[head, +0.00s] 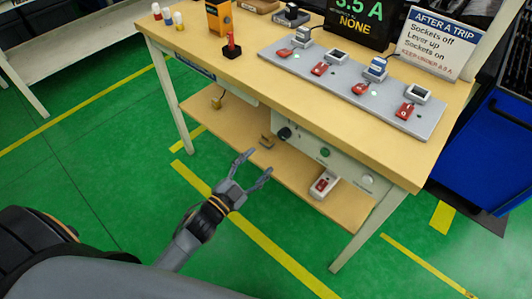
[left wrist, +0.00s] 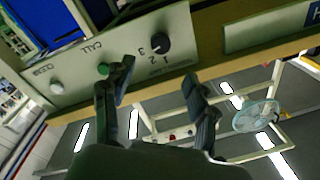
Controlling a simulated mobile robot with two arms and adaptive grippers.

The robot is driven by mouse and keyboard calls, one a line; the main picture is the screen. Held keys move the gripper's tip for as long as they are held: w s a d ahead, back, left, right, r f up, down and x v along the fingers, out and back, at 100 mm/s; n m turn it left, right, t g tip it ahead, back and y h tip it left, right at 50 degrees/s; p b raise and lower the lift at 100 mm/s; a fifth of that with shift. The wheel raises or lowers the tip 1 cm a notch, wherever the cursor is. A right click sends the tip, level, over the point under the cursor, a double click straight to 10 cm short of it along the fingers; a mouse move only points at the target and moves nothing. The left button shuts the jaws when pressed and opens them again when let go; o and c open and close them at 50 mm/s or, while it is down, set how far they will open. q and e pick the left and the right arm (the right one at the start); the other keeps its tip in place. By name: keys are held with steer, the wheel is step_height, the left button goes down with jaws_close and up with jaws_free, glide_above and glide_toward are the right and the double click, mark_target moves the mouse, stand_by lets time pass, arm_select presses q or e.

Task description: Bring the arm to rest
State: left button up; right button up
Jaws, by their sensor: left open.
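My left gripper (head: 257,168) is open and empty in the head view. It hangs in front of the workbench (head: 250,57), lower than the tabletop in the picture. In the left wrist view its two dark fingers (left wrist: 160,85) are spread apart with nothing between them. Behind them is a grey panel (left wrist: 85,62) with a black knob (left wrist: 154,44) and a green button (left wrist: 103,69). My right gripper is not in view.
A grey strip (head: 340,80) with red levers and sockets lies on the tabletop, with a display (head: 358,22) and a sign (head: 437,42) behind. The lower shelf (head: 225,123) holds a red-switch box (head: 324,184). A blue cabinet (head: 492,150) stands right.

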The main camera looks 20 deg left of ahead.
arm_select(q)
steer(key=shift+s+a, duration=0.15)
steer(key=shift+s, duration=0.25)
steer(key=s+a+f+n+g+y+p, duration=0.1)
steer(key=s+f+n+g+y, duration=0.25)
steer(key=f, duration=0.95)
steer(key=s+a+f+n+g+y+p, duration=0.15)
steer(key=s+f+g, duration=0.4)
steer(key=f, duration=0.75)
steer(key=s+f+n+g, duration=0.1)
steer(key=s+f, duration=0.4)
steer(key=s, duration=0.5)
steer(key=s+f+n+g+p, duration=0.1)
steer(key=s+f+g, duration=0.3)
steer(key=s, duration=0.6)
steer(key=s+f+n+g, duration=0.1)
steer(key=s+f+g, duration=0.1)
steer(key=s+f, duration=0.4)
steer(key=s, duration=0.4)
steer(key=shift+s+a+f+g+p, duration=0.25)
steer(key=shift+a+g+p, duration=0.1)
steer(key=shift+g, duration=0.05)
steer(key=shift+w, duration=0.1)
steer(key=shift+c, duration=0.4)
